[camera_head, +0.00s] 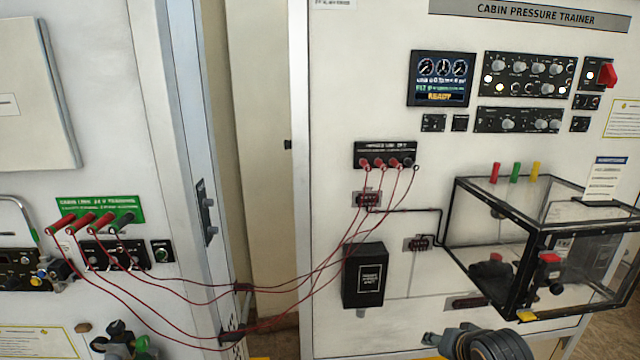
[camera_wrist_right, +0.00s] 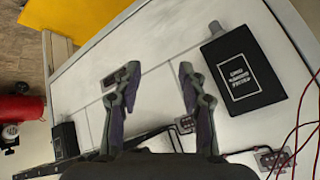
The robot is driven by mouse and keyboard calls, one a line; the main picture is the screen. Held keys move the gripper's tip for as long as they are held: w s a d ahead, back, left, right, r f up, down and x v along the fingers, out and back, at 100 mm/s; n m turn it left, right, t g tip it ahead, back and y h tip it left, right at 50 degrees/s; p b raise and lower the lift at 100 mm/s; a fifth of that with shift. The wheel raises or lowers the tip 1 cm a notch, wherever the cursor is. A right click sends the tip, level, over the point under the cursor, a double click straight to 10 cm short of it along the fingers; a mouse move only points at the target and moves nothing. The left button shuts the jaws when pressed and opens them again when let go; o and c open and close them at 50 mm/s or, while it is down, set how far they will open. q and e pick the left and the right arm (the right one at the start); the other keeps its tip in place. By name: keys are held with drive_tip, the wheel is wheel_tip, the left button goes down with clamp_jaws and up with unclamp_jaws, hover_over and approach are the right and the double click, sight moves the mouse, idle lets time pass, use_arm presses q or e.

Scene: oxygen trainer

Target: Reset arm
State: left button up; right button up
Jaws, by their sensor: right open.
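My right gripper (camera_wrist_right: 157,80) is open in the right wrist view, with nothing between its two fingers. Its fingers are spread over the white panel, left of a black box with a white label (camera_wrist_right: 243,67). Part of my right arm (camera_head: 490,345) shows as dark rounded links at the bottom edge of the head view, below the clear chamber. My left gripper cannot be made out in the head view.
The cabin pressure trainer panel (camera_head: 375,60) carries a lit screen (camera_head: 442,78) and a black-framed clear chamber (camera_head: 535,245). Red cables (camera_head: 285,290) sag across the gap to the left panel's green plate (camera_head: 70,206). The black box (camera_head: 363,275) stands out from the panel.

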drive_tip(key=s+a+f+n+g, duration=0.1)
drive_tip(key=s+f+n+g, duration=0.15)
drive_tip(key=s+f, duration=0.55)
drive_tip(key=s+a+f+n+g, duration=0.15)
drive_tip(key=s+f+n, duration=0.3)
drive_tip(key=s, duration=0.75)
drive_tip(key=s+d+f+g, duration=0.1)
drive_tip(key=s+d+f, duration=0.1)
drive_tip(key=f, duration=1.2)
drive_tip(key=s+d+f+g, duration=0.1)
drive_tip(key=s+f, duration=0.1)
drive_tip(key=f, duration=1.2)
drive_tip(key=s+d+f+g, duration=0.1)
drive_tip(key=s+f, duration=1.4)
drive_tip(key=s, duration=0.3)
drive_tip(key=shift+h, duration=0.3)
drive_tip(key=shift+o, duration=0.2)
drive_tip(key=shift+d, duration=0.15)
